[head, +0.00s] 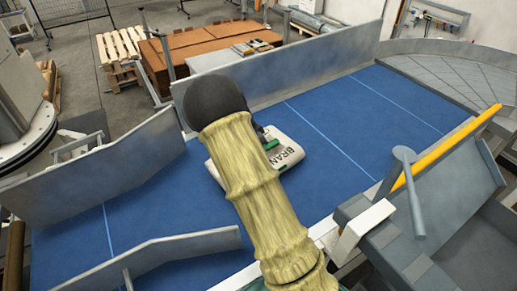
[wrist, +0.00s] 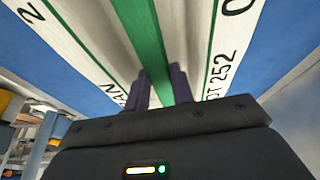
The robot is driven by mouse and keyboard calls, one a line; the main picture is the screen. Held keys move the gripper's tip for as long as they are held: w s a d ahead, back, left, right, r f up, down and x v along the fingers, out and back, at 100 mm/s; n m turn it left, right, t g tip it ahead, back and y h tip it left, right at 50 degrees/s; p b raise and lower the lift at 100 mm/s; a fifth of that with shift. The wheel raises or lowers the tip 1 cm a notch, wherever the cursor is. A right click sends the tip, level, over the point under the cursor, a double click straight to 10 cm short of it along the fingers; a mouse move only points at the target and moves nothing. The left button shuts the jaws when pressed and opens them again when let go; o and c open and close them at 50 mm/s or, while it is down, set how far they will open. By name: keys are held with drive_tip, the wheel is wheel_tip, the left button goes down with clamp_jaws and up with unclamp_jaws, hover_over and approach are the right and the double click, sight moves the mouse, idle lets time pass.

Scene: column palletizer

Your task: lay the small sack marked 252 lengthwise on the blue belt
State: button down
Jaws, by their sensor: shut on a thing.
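The small white sack (head: 287,155) is over the blue belt (head: 330,110) in the head view, partly hidden behind my arm. It has a green band and the letters BRAN. In the wrist view the sack (wrist: 100,40) fills the upper middle, with "252" readable on its right part. My gripper (wrist: 160,88) has its two dark fingers on either side of the green band, shut on the sack. Blue belt shows past the sack at both sides of the wrist view. I cannot tell whether the sack touches the belt.
Grey side walls (head: 300,65) edge the belt at the back and left. A grey machine part with a yellow bar (head: 445,148) stands at the right front. The belt is bare left and right of the sack.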

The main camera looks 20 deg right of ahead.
drive_tip(key=shift+m+g, duration=0.3)
drive_tip(key=shift+m, duration=0.4)
drive_tip(key=c, duration=1.1)
unclamp_jaws()
drive_tip(key=shift+d, duration=0.1)
drive_tip(key=shift+r+p, duration=0.1)
drive_tip(key=shift+p, duration=0.2)
wheel_tip(320, 180, up, 10)
drive_tip(key=p, duration=0.6)
